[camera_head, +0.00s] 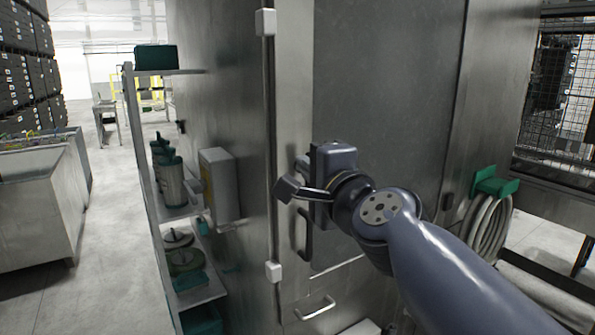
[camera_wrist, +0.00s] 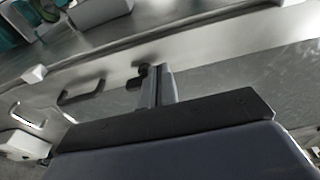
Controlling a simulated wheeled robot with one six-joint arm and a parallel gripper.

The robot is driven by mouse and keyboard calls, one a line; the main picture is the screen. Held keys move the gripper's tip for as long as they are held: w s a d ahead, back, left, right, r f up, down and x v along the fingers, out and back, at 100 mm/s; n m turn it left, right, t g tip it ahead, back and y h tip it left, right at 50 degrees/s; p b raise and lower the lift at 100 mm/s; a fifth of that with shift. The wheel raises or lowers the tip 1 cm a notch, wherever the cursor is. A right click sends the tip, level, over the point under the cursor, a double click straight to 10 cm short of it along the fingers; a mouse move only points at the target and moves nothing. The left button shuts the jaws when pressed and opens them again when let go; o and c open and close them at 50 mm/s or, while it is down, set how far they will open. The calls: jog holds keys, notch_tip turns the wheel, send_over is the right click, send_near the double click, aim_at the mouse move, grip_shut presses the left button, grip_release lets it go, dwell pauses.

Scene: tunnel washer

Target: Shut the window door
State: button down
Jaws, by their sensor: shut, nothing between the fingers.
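The window door is a tall metal panel with a large grey pane (camera_head: 388,95) in the head view; the pane also shows in the wrist view (camera_wrist: 235,75). A dark bar handle (camera_head: 304,236) is on its left side, below my gripper, and shows left of the fingers in the wrist view (camera_wrist: 82,92). My gripper (camera_head: 288,188) is in front of the panel's left edge, near the vertical rod. Its fingers (camera_wrist: 146,78) are together and empty in the wrist view. I cannot tell whether they touch the door or whether it is fully closed. My wrist hides part of the panel.
A vertical rod with white end blocks (camera_head: 273,271) runs left of the door. A grey box (camera_head: 219,185) and shelves (camera_head: 187,208) with green items stand further left. A lower pull handle (camera_head: 316,308) sticks out below. A coiled hose (camera_head: 487,232) hangs at right.

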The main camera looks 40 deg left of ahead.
jog(key=s+p, duration=0.6)
jog(key=s, duration=0.4)
jog(key=shift+d, duration=0.3)
jog(key=shift+w, duration=0.1)
jog(key=w+a+b, duration=0.4)
jog(key=w, duration=0.6)
jog(key=shift+w, duration=0.35)
jog(key=shift+d+b, duration=0.15)
jog(key=shift+b, duration=0.2)
